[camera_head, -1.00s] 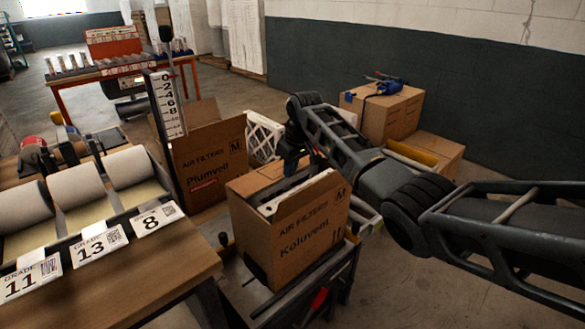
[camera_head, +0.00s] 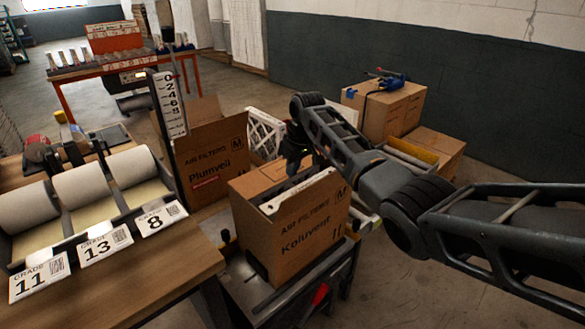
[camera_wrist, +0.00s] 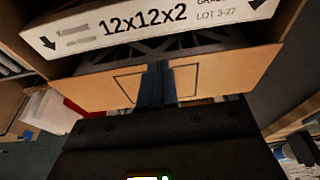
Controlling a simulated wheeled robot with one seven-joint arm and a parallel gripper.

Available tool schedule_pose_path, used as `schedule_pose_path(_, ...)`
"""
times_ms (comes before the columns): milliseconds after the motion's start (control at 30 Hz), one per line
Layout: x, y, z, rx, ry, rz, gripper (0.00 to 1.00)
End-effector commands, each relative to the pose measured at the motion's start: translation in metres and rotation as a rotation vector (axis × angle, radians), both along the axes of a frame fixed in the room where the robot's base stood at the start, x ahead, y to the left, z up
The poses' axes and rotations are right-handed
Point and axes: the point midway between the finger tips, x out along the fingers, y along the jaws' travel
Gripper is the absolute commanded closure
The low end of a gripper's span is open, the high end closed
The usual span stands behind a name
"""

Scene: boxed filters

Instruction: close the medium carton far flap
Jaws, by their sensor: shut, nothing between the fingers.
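The medium carton (camera_head: 290,238), marked M and "Koluvent", stands upright on a cart with its top at least partly open. A white filter edge (camera_head: 300,190) shows along its near top side. My gripper (camera_head: 296,165) is at the carton's far top side, partly hidden by my arm. In the wrist view its dark fingers (camera_wrist: 157,84) are together and empty, against or just in front of a brown cardboard flap (camera_wrist: 215,72); contact is unclear. Beyond this flap lies a white filter frame (camera_wrist: 150,28) reading "12x12x2". The far flap's full angle is hidden in the head view.
A second M carton, "Plumveil" (camera_head: 215,165), stands behind left with a white filter (camera_head: 265,135) beside it. A bench with rolls (camera_head: 90,195) is at left. Stacked boxes (camera_head: 385,108) with a blue tool stand behind right. Open floor lies at right.

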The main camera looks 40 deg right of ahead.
Motion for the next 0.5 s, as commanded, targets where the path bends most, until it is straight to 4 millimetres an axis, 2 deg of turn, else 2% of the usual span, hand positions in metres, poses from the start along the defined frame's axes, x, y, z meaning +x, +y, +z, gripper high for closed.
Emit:
schedule_pose_path(267, 0.001, 0.002, 0.012, 0.001, 0.000, 0.001, 1.00)
schedule_pose_path(500, 0.006, 0.012, 0.048, 0.000, 0.000, 0.004, 1.00)
